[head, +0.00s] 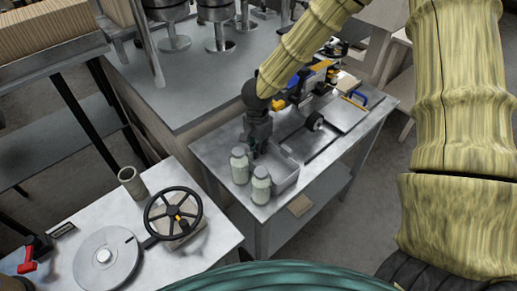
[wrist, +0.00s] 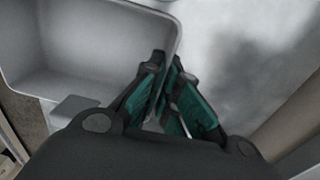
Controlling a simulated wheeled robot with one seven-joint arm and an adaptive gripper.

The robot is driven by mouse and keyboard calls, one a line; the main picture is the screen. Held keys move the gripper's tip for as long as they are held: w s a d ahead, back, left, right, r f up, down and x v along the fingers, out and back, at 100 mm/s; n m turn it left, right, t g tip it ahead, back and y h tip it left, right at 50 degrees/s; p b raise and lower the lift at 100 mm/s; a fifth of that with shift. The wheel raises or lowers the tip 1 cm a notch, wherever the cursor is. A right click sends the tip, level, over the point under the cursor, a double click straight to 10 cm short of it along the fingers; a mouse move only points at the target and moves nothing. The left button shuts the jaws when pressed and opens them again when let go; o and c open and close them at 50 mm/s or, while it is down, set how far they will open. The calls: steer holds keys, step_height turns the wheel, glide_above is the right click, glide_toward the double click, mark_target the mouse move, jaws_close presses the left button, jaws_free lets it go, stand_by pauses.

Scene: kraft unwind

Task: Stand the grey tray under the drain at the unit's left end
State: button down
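The grey tray (head: 286,183) is an open shallow box on the steel side table, behind two pale lidded jars. It fills the upper left of the wrist view (wrist: 75,60), empty inside. My gripper (head: 254,152) reaches down at the tray's left end. In the wrist view its green-padded fingers (wrist: 172,72) are nearly together at the tray's rim, and the wall appears pinched between them. The lowest part of the wall between the fingers is partly hidden. I cannot make out a drain in either view.
Two jars (head: 240,166) (head: 261,186) stand close by the tray. A black roller (head: 314,122) and a blue-handled plate (head: 343,113) lie further right on the table. A bench with a black handwheel (head: 173,213) is at front left. A large steel unit (head: 200,75) stands behind.

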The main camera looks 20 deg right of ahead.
steer(key=shift+f, duration=0.1)
steer(key=c, duration=1.6)
jaws_free()
steer(key=shift+c, duration=0.2)
